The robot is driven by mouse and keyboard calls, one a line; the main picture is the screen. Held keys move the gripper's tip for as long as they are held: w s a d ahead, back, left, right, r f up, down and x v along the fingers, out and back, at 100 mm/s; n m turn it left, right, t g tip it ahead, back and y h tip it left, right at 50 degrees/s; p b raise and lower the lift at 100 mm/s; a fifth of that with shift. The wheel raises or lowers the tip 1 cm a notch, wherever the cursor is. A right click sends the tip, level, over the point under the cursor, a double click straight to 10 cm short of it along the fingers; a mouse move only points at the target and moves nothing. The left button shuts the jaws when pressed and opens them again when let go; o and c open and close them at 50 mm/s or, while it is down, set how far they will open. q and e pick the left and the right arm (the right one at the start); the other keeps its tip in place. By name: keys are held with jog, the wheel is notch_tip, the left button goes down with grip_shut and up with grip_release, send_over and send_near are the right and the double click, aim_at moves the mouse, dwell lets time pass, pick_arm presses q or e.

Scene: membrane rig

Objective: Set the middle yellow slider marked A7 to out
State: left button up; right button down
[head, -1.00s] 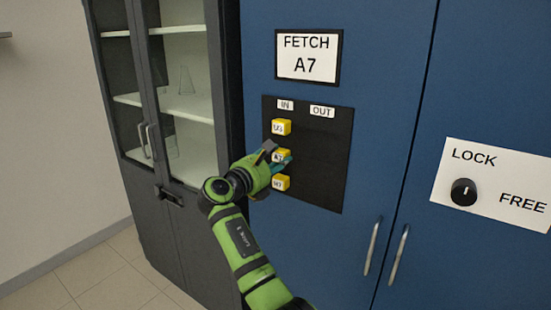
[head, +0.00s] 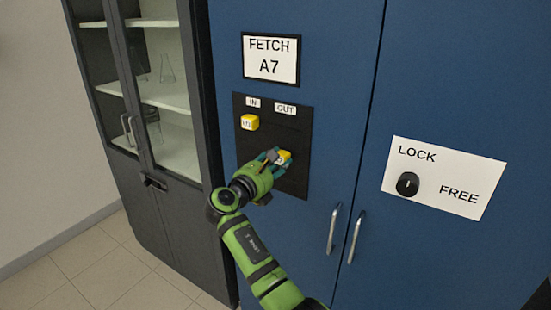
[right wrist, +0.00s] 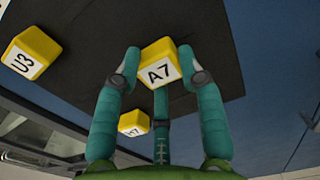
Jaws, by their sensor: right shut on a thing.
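The yellow slider marked A7 (head: 285,157) is on the black panel (head: 293,180), roughly below the OUT label (head: 286,109). My right gripper (head: 275,157) is shut on it. In the right wrist view, the A7 block (right wrist: 160,70) sits between the teal fingertips of the right gripper (right wrist: 160,62), its label facing the camera. The slider marked U3 (head: 250,123) is on the IN side, above and left. A lower yellow slider (right wrist: 133,123) shows in the right wrist view, partly behind a finger; the hand hides it in the head view. My left gripper is out of view.
A sign (head: 270,60) reads FETCH A7. To the right, a white plate (head: 445,180) with LOCK and FREE carries a black knob (head: 407,184). Two door handles (head: 344,235) stick out below right. A glass cabinet (head: 160,100) stands left.

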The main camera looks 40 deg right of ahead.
jog(key=shift+d+r, duration=0.1)
jog(key=shift+r, duration=0.3)
jog(key=c, duration=0.7)
grip_release()
jog(key=shift+s, duration=0.1)
jog(key=shift+f, duration=0.15)
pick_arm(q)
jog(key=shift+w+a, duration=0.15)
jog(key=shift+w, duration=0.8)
pick_arm(e)
jog(key=v, duration=1.2)
jog(key=shift+d, duration=0.1)
